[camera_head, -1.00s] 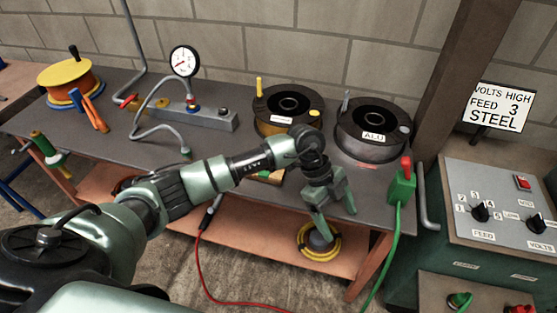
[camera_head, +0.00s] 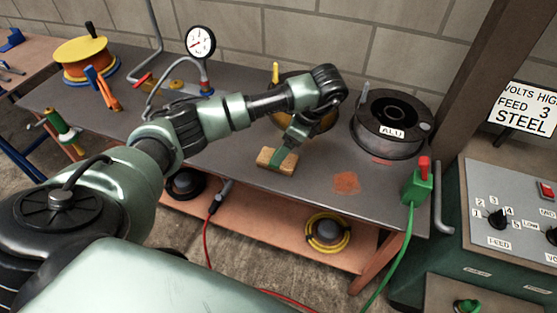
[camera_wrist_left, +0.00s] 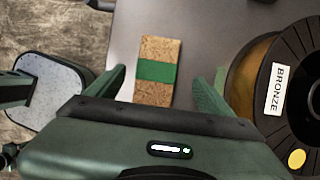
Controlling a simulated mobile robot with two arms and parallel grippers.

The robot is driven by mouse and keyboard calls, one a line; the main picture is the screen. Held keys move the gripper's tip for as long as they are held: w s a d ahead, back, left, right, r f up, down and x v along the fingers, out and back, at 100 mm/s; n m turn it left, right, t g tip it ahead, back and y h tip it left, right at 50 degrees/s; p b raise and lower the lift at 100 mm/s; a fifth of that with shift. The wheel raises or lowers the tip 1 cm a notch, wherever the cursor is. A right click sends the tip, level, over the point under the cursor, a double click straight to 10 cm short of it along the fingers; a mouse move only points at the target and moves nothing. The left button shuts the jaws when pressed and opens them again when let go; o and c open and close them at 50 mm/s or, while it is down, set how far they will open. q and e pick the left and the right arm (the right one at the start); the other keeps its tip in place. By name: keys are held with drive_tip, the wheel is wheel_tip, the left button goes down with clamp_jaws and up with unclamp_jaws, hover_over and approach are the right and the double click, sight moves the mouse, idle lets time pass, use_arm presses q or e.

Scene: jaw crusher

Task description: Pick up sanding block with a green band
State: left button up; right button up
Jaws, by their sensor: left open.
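The sanding block (camera_head: 267,157) lies on the grey table near its front edge. It is tan and speckled with a green band around its middle. In the left wrist view the whole block (camera_wrist_left: 157,50) shows lengthwise between and ahead of the two fingers. My left gripper (camera_head: 288,146) is above the block and partly covers it in the head view. In the wrist view the left gripper (camera_wrist_left: 165,95) is open, with a finger on either side and free space between each finger and the block. My right gripper is not in view.
The bronze spool (camera_wrist_left: 275,95) stands close beside the right finger. The ALU spool (camera_head: 392,127) and a green clamp with a red top (camera_head: 418,183) are farther right. A reddish patch (camera_head: 346,183) marks the tabletop, which is clear around it.

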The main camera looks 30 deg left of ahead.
use_arm(q)
drive_tip(key=shift+s+a+f, duration=0.1)
drive_tip(key=shift+s+f, duration=0.05)
drive_tip(key=shift+f, duration=0.35)
drive_tip(key=x, duration=0.2)
drive_tip(key=p+x, duration=0.1)
drive_tip(key=x, duration=0.1)
drive_tip(key=shift+f, duration=0.2)
drive_tip(key=shift+d, duration=0.25)
drive_tip(key=c, duration=1.4)
drive_tip(key=shift+c, duration=0.2)
drive_tip(key=shift+r, duration=0.65)
wheel_tip(320, 180, up, 5)
drive_tip(key=shift+f, duration=0.1)
wheel_tip(320, 180, up, 14)
drive_tip(key=p, duration=0.2)
drive_tip(key=shift+p, duration=0.4)
